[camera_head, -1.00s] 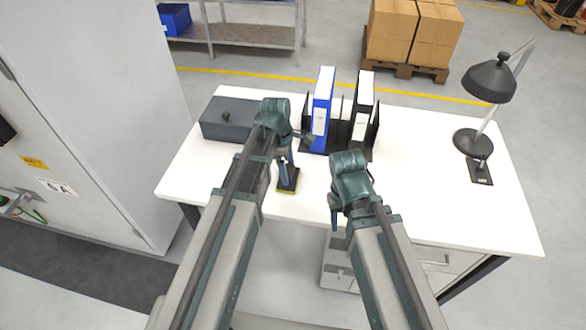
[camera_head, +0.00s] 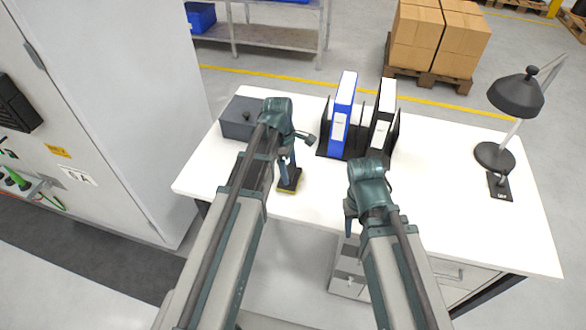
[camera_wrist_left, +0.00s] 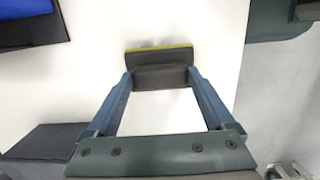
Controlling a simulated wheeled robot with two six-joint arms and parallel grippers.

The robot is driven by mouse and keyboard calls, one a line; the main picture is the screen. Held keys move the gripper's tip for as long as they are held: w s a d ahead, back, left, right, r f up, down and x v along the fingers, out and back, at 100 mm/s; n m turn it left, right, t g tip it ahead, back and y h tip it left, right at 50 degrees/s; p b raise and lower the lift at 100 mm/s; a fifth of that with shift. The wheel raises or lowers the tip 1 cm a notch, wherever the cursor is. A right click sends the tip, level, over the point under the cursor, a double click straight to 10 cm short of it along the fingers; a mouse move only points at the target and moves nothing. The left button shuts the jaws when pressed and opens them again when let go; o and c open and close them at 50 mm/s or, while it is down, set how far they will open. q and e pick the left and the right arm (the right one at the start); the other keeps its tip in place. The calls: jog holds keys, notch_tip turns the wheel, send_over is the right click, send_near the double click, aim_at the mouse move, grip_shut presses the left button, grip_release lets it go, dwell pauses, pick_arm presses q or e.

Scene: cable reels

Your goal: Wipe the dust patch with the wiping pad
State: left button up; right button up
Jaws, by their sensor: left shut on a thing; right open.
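The wiping pad (camera_head: 289,183) is a dark block with a yellow lower edge, near the table's front left edge. My left gripper (camera_head: 287,171) is shut on it from above. In the left wrist view the pad (camera_wrist_left: 160,56) sits between the two blue fingertips (camera_wrist_left: 160,78), its yellow edge on the far side. The pad is at or just above the white tabletop; I cannot tell whether it touches. I cannot make out the dust patch in either view. My right gripper (camera_head: 352,218) is open and empty over the table's front edge.
A dark grey box (camera_head: 238,124) stands at the table's left end. A black rack with a blue binder (camera_head: 342,112) and a white binder (camera_head: 382,118) stands behind the grippers. A black lamp (camera_head: 516,94) is at the right. The white tabletop (camera_head: 440,175) between is clear.

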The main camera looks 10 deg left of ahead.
pick_arm(q)
jog(key=shift+w, duration=0.15)
jog(key=shift+w+d+f, duration=0.1)
jog(key=shift+w, duration=0.65)
jog(key=shift+d, duration=1.7)
jog(key=shift+s+d, duration=0.15)
jog(key=shift+d, duration=1.55)
jog(key=shift+d, duration=0.1)
